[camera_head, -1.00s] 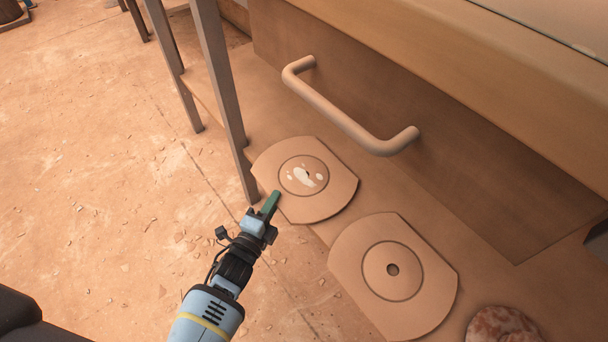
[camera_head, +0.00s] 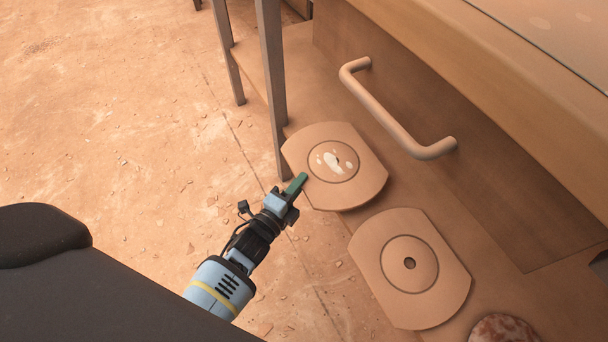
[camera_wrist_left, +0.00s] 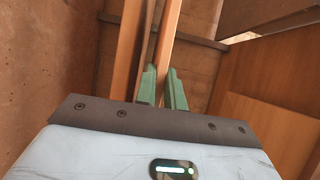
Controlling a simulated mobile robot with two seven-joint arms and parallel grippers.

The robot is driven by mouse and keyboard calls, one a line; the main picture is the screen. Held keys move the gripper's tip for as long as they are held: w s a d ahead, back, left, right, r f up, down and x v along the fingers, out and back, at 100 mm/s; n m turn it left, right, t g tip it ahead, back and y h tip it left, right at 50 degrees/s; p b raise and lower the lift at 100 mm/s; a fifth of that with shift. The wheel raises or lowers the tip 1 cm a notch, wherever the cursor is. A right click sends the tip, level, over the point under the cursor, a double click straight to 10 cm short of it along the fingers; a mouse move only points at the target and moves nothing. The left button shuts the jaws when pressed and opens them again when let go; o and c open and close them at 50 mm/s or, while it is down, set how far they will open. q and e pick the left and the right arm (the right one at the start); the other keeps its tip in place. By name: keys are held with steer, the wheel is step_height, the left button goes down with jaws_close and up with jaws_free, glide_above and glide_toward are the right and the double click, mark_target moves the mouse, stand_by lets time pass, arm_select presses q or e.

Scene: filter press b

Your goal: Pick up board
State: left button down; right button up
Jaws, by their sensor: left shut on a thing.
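The board (camera_head: 368,169) is a flat tan plate with rounded ends, a ring groove and pale marks at its centre. It lies on the low shelf, beside a table leg, its near edge at the shelf's front. My left gripper (camera_head: 297,184) is shut on that edge with green fingers. In the left wrist view, the fingers (camera_wrist_left: 162,88) stand on both sides of a thin edge of the board (camera_wrist_left: 166,30). A second, similar board (camera_head: 440,281) with a dark centre hole lies to the right, apart from the gripper. My right gripper is out of view.
A bar handle (camera_head: 392,114) sticks out from the panel just behind the boards. A table leg (camera_head: 272,85) stands close to the held board's left side. A mottled reddish round thing (camera_head: 503,329) lies at the lower right. The floor (camera_head: 130,130) at left is open, with small debris.

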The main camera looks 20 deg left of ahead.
arm_select(q)
steer(key=s+a+r+p, duration=0.1)
steer(key=s+a+p, duration=0.1)
steer(key=s, duration=1)
steer(key=shift+s+r+p, duration=0.25)
steer(key=shift+s+p, duration=0.15)
steer(key=shift+p, duration=0.25)
